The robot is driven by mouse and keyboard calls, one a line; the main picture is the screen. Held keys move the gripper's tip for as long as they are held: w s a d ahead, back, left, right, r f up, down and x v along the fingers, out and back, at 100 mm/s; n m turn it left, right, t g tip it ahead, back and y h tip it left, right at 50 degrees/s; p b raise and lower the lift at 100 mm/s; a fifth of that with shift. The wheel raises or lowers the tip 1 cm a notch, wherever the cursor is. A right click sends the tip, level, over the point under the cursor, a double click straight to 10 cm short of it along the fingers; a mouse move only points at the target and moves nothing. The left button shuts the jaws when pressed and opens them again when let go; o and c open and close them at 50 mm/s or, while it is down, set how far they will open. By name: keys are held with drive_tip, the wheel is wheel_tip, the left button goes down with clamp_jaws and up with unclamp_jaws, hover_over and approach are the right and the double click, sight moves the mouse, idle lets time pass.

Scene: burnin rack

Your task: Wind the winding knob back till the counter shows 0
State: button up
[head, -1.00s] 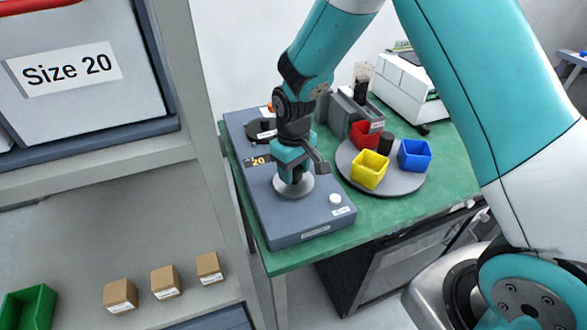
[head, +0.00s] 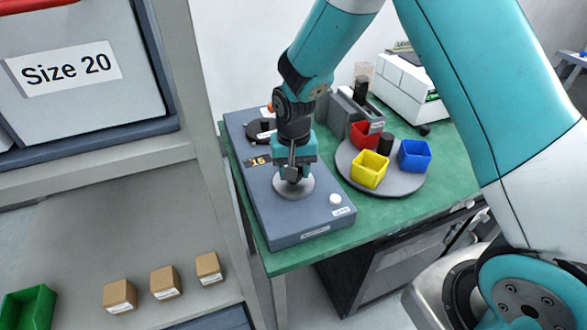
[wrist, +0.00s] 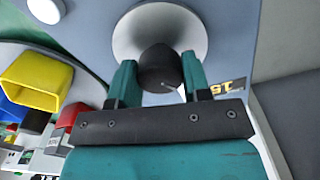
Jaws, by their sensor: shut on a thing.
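The winding knob (wrist: 160,70) is dark and round, on a pale grey disc (head: 294,187) on top of a blue-grey box (head: 268,213). My gripper (head: 292,175) points down over the disc and is shut on the knob. In the wrist view the two teal fingers (wrist: 156,80) stand on either side of the knob. In the head view my gripper hides the knob.
A white button (head: 335,199) sits on the box's near right. A round grey tray (head: 394,192) right of the box holds yellow (head: 369,169), red (head: 364,134) and blue (head: 414,154) bins. A grey shelf (head: 180,150) stands close on the left, with small cartons (head: 165,281).

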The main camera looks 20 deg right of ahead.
idle(0.4)
drive_tip(key=o, duration=0.9)
drive_tip(key=shift+o, duration=0.2)
drive_tip(key=shift+r, duration=0.15)
wheel_tip(320, 180, up, 17)
drive_tip(key=b, duration=0.2)
drive_tip(key=shift+r, duration=0.1)
drive_tip(key=s+a+n+y, duration=0.1)
drive_tip(key=s+n, duration=0.2)
drive_tip(key=s, duration=0.5)
drive_tip(key=s+a+r+n+y, duration=0.1)
drive_tip(key=s+a+n, duration=0.1)
drive_tip(key=s, duration=0.6)
drive_tip(key=s+a+r+n+y, duration=0.1)
drive_tip(key=s+n+y, duration=0.1)
drive_tip(key=s+n, duration=0.3)
drive_tip(key=s, duration=0.3)
drive_tip(key=shift+s+a+r, duration=0.2)
drive_tip(key=shift+s+a, duration=0.1)
drive_tip(key=shift+s, duration=0.1)
drive_tip(key=shift+w, duration=0.1)
